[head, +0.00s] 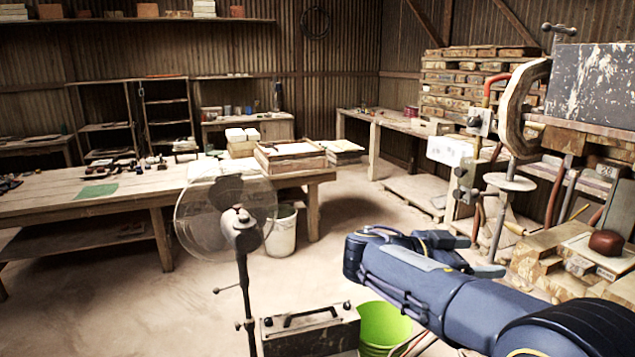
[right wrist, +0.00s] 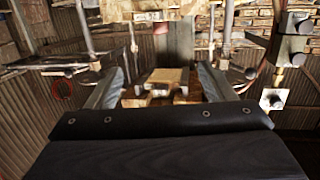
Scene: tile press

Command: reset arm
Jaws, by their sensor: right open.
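My right arm comes in from the lower right in the head view. Its gripper (head: 485,256) is open and empty, in the air in front of the tile press (head: 588,92). In the right wrist view the two fingers of this gripper (right wrist: 163,82) stand wide apart. Between and beyond them shows a pale block on wooden pieces (right wrist: 165,77), with a gap that I cannot measure. My left gripper is not in view.
A pedestal fan (head: 226,215) stands in front of a long wooden table (head: 155,195). A green bucket (head: 384,325) and a dark box (head: 310,332) are close below my right arm. A reddish-brown lump (head: 606,242) lies at the right. The middle floor is clear.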

